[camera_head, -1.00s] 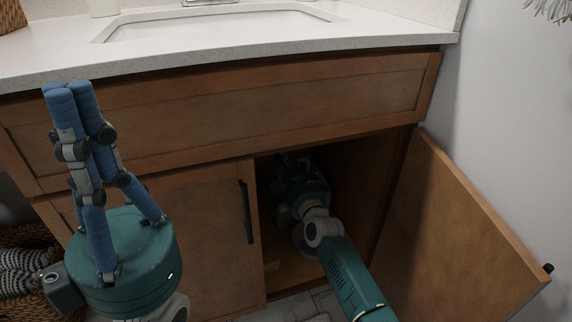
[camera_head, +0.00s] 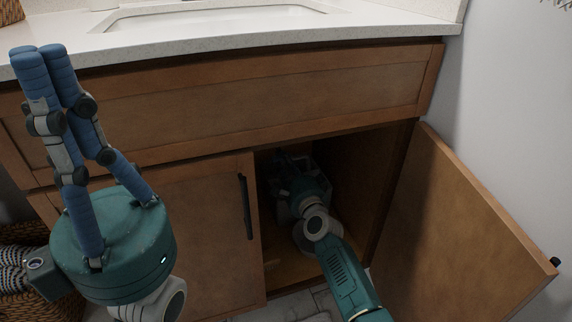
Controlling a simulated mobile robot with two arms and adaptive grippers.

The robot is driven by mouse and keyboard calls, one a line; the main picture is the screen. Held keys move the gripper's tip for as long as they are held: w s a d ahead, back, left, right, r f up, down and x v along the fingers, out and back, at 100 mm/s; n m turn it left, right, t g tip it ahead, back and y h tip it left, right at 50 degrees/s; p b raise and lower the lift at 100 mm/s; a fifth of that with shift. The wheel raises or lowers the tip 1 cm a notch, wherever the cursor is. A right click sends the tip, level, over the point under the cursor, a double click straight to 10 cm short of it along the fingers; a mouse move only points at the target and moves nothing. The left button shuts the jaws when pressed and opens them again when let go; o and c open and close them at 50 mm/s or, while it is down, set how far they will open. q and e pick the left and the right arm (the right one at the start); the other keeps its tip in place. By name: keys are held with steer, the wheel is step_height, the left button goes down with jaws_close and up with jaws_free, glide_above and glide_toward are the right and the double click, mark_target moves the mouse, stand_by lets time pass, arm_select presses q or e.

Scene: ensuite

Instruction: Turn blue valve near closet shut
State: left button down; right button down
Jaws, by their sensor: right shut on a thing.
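My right gripper (camera_head: 287,170) is deep inside the open right side of the sink cabinet (camera_head: 205,107), with its teal body and wrist filling the opening. Its fingers are dark and mostly hidden behind its own body. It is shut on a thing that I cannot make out. No blue valve can be picked out in the shadow there. My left gripper (camera_head: 40,62) is raised in front of the cabinet at the left, pointing up. Its blue fingers lean together at the tips, and nothing shows between them.
The right cabinet door (camera_head: 455,235) stands wide open toward the wall (camera_head: 505,110). The left door (camera_head: 205,220) is closed, with a black handle (camera_head: 246,207). The white countertop (camera_head: 390,35) overhangs above. A woven basket (camera_head: 50,300) sits at the lower left.

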steer(key=shift+f+m, duration=0.15)
steer(key=shift+m, duration=0.15)
stand_by(0.4)
steer(key=c, duration=1.5)
jaws_free()
steer(key=shift+c, duration=0.2)
